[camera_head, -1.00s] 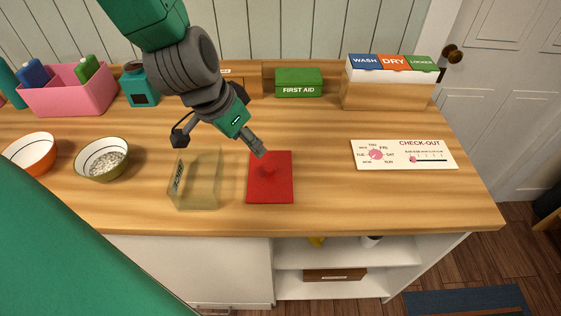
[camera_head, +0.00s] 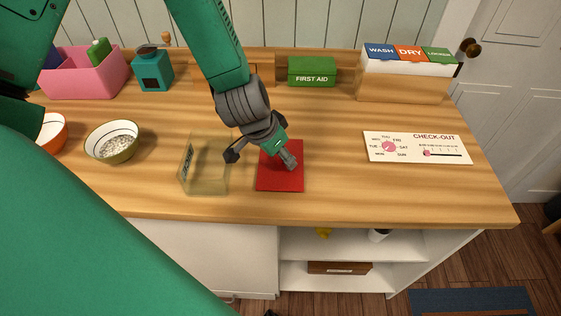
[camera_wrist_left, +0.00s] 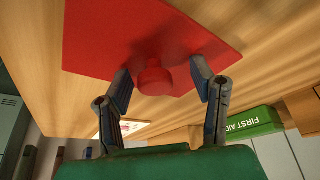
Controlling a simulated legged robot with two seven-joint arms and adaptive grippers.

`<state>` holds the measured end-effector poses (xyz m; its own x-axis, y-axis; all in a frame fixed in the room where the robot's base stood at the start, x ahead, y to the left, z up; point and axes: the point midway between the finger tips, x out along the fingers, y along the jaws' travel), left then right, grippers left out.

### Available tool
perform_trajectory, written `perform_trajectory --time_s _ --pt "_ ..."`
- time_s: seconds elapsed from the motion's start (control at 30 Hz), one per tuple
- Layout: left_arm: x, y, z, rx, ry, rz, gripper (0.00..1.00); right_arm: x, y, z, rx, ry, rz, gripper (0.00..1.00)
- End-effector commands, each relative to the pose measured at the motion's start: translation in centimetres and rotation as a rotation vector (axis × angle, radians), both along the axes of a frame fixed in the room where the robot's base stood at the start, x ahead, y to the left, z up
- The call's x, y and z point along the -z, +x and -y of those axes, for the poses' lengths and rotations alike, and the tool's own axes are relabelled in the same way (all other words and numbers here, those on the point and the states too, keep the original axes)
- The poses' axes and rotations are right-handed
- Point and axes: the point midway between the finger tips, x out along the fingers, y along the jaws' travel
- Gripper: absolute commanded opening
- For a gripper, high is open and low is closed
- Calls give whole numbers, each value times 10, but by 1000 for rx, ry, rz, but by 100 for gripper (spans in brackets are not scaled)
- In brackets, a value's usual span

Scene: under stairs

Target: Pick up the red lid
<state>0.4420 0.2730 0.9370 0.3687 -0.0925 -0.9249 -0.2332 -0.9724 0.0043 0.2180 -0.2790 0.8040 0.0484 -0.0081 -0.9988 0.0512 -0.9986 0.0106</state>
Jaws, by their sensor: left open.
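The red lid (camera_head: 281,180) is a flat square plate lying on the wooden counter, to the right of a clear box (camera_head: 204,172) with a label. My left gripper (camera_head: 261,160) is open and empty above the lid, its fingers pointing down toward it. In the head view the gripper hides the lid's round knob. In the left wrist view the knob (camera_wrist_left: 154,78) appears between the spread fingers of the left gripper (camera_wrist_left: 161,80); I cannot tell whether they touch it. My right gripper is not in view.
A bowl of pale bits (camera_head: 112,146) stands left of the clear box. A check-out board (camera_head: 417,147) lies at right. A green first aid box (camera_head: 312,72), a teal container (camera_head: 152,71) and a pink bin (camera_head: 85,77) stand at the back.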

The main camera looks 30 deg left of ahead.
Motion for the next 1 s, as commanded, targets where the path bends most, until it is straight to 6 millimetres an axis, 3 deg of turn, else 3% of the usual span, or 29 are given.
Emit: perform_trajectory --time_s 0.23,0.27,0.3,0.4,0.77,1.0 --pt "1 0 2 0 2 1 51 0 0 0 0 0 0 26" --pt "1 0 2 0 2 1 44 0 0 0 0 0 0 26" --pt "1 0 2 0 2 1 30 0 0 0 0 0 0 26" --pt "1 1 1 1 1 0 0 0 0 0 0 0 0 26" --pt "-1 1 0 1 1 2 0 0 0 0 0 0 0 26" --pt "-29 2 0 1 3 7 0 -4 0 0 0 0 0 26"
